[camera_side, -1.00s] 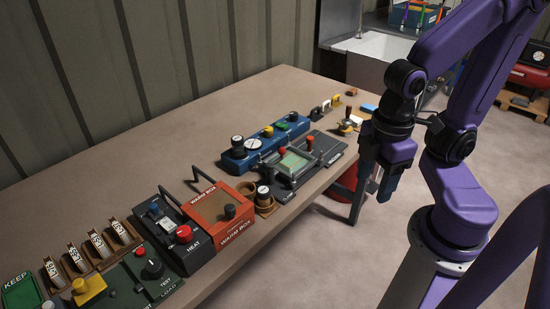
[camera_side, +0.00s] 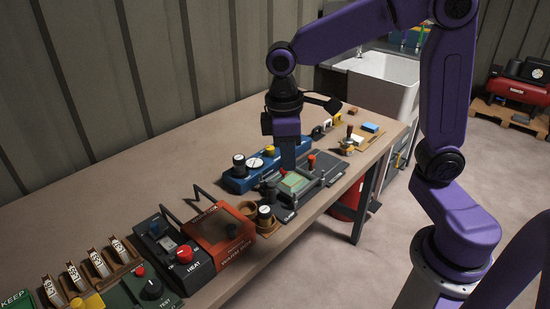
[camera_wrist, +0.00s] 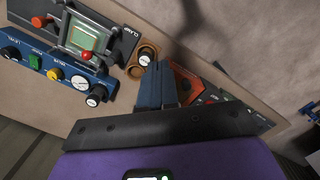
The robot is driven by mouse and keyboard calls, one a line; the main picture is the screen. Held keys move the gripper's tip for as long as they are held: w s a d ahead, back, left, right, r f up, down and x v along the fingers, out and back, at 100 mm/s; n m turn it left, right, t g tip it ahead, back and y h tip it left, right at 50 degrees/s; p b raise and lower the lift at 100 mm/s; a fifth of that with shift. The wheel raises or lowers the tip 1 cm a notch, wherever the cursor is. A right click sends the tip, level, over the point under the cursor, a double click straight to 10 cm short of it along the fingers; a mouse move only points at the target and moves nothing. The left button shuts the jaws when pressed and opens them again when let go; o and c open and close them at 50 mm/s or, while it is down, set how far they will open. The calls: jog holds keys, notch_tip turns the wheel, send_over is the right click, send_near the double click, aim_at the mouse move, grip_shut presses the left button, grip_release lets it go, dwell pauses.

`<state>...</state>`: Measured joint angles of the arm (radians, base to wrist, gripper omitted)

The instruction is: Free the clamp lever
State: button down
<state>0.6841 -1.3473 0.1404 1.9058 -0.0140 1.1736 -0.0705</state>
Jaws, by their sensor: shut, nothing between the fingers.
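The clamp fixture is a dark frame (camera_side: 318,177) around a pale green panel (camera_side: 294,181), near the table's front edge. An orange-red lever (camera_side: 311,161) stands at its right. In the wrist view, the fixture's plate (camera_wrist: 126,44) reads CLAMP. That view also shows a red ball knob (camera_wrist: 86,56) at the panel's edge and an orange-red grip (camera_wrist: 39,22) at the far left. My gripper (camera_side: 288,167) is shut and empty, pointing down above the fixture's back side. In the wrist view its fingers (camera_wrist: 157,70) are apart from the red knob. I cannot tell its exact height.
A blue panel with knobs (camera_side: 235,184) lies behind the clamp. Small blocks and a handled tool (camera_side: 350,143) lie to the right.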

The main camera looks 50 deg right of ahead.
jog(key=w+d+m, duration=0.1)
jog(key=w+d, duration=0.2)
jog(key=w, duration=0.3)
jog(key=w+d+f+m+g, duration=0.1)
jog(key=w+d+m, duration=0.1)
jog(key=w+d, duration=0.2)
jog(key=w+d+f+m, duration=0.1)
jog(key=w+d+m, duration=0.1)
jog(key=w, duration=0.8)
jog(key=shift+w+d+f+g, duration=0.2)
jog(key=shift+d+g, duration=0.1)
jog(key=shift+d, duration=0.45)
jog(key=shift+s, duration=0.1)
jog(key=x, duration=0.3)
jog(key=s+x, duration=0.1)
jog(key=x, duration=0.3)
jog(key=s+x, duration=0.1)
jog(key=x, duration=0.3)
jog(key=shift+s+d, duration=0.2)
jog(key=shift+d, duration=0.1)
jog(key=shift+s+d+f, duration=0.15)
jog(key=shift+s, duration=0.4)
